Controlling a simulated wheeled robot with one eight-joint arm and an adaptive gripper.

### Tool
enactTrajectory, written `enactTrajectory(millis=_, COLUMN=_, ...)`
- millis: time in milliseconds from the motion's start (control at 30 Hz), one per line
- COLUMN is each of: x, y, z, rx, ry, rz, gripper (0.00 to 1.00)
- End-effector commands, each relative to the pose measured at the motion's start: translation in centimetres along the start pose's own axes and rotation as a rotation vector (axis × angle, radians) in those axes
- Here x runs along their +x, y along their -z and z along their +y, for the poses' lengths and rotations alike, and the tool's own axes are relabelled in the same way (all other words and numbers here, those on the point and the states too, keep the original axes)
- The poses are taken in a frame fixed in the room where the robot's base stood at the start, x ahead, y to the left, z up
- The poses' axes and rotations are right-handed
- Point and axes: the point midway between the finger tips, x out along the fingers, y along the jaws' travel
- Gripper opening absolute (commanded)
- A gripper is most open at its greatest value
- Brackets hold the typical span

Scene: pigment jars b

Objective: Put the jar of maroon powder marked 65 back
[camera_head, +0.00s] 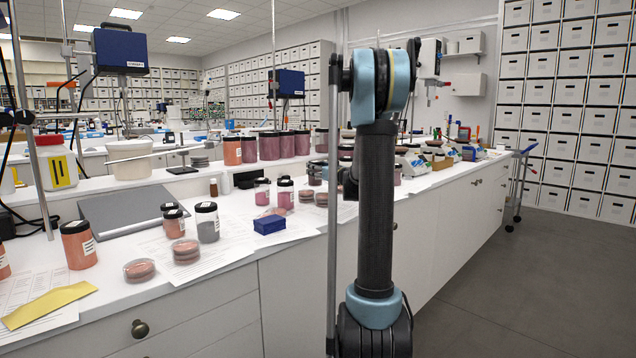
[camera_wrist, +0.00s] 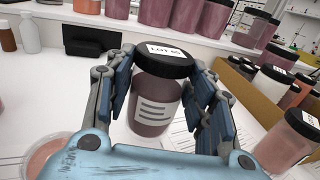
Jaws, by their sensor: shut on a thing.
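A jar of maroon powder (camera_wrist: 156,105) with a black lid stands upright between the fingers of my gripper (camera_wrist: 160,85) in the wrist view. My gripper is shut on the jar, one finger on each side. The jar's base is partly hidden by my gripper, so I cannot tell whether it touches the counter.
Similar maroon jars (camera_wrist: 208,16) stand in a row on the raised ledge behind. A cardboard box (camera_wrist: 250,92) with jars is at right, near another jar (camera_wrist: 287,145). A petri dish (camera_wrist: 50,152) lies at left. The head view shows a blue box (camera_head: 269,225) and papers on the counter.

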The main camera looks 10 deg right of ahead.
Motion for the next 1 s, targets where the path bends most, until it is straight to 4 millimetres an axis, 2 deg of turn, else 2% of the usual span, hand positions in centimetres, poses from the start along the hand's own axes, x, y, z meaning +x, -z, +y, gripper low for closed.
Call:
enactTrajectory(millis=300, x=0.0, y=3.6, z=0.0, rx=0.0, ry=0.0, rz=0.0, gripper=0.21)
enactTrajectory(millis=700, x=-0.1, y=4.1, z=-0.1, rx=0.0, ry=0.0, rz=0.0, gripper=0.21)
enactTrajectory(millis=733, x=-0.1, y=4.1, z=-0.1, rx=0.0, ry=0.0, rz=0.0, gripper=0.56)
enactTrajectory(millis=800, x=-0.1, y=4.1, z=-0.1, rx=0.0, ry=0.001, rz=0.0, gripper=0.69)
enactTrajectory(millis=1000, x=-0.1, y=4.0, z=-0.1, rx=0.0, ry=0.001, rz=0.0, gripper=0.69)
